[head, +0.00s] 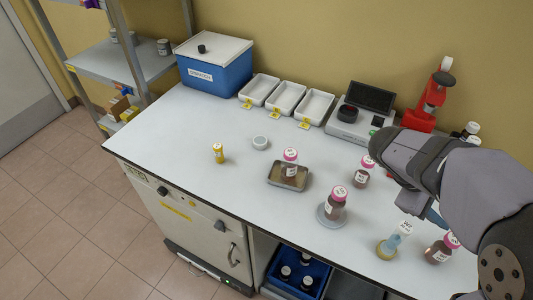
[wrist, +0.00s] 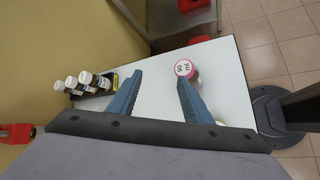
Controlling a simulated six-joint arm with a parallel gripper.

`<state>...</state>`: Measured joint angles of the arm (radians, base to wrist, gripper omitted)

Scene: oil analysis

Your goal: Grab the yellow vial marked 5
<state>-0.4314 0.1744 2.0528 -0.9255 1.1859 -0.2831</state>
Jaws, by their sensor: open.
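A small yellow vial (head: 218,153) stands upright on the left part of the white bench in the head view. It has a pale label; its number is too small to read. My gripper's blue fingers (wrist: 157,92) are spread open and empty in the wrist view, above the bench's right end. In the head view the fingers are mostly hidden behind my arm, far to the right of the vial. The yellow vial is not in the wrist view. A pink-capped bottle (wrist: 187,72) is close to the right-hand finger there.
Near the vial are a round white dish (head: 260,143) and a metal tray (head: 288,184) holding a pink-capped bottle. More pink-capped bottles and a bluish flask (head: 398,238) stand to the right. White trays (head: 286,98) and a blue bin (head: 210,74) line the back. Bench around the vial is clear.

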